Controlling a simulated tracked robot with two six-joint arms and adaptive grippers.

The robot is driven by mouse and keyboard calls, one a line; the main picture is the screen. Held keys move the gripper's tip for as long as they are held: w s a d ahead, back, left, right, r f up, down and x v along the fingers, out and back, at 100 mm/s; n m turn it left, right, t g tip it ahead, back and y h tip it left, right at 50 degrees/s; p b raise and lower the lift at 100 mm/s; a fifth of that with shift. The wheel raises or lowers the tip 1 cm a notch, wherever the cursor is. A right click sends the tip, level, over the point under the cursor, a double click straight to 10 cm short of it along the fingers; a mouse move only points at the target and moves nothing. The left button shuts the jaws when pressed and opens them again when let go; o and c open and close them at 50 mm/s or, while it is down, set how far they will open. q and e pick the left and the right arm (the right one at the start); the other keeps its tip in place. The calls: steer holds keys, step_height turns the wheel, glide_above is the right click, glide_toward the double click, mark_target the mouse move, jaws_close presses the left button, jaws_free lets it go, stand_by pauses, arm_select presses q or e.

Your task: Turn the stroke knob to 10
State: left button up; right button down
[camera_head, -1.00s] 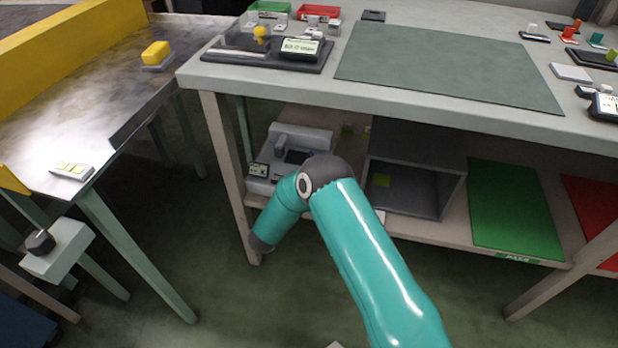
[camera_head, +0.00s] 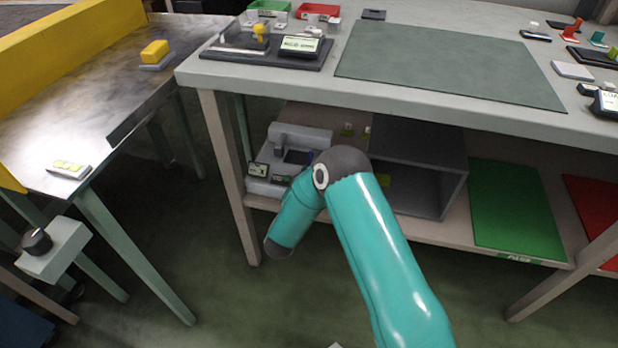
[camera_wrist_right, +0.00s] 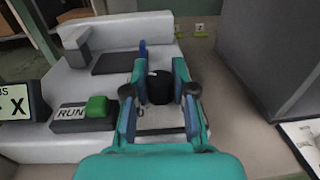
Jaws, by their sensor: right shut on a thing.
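A grey-white machine (camera_head: 302,138) stands on the lower shelf and also fills the left of the right wrist view (camera_wrist_right: 120,45). A round black knob (camera_wrist_right: 159,86) with a small light mark sits on its front. My right gripper (camera_wrist_right: 160,97) has its fingers on both sides of this knob and is shut on it. In the head view my teal right arm hides the knob and the right gripper. My left gripper is in neither view.
The machine has a green button (camera_wrist_right: 96,106) beside a RUN label and a display (camera_wrist_right: 18,108) showing an X. A grey open box (camera_head: 420,145) stands right of it. Another dark knob (camera_head: 37,241) sits on a box by the conveyor at left. The table top (camera_head: 440,62) is above.

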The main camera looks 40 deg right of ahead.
steer(key=shift+n+t+y+b, duration=0.3)
steer(key=shift+n+t+y, duration=0.35)
steer(key=shift+t, duration=0.25)
steer(key=c, duration=1.2)
jaws_free()
steer(key=shift+a, duration=0.1)
steer(key=v, duration=1.2)
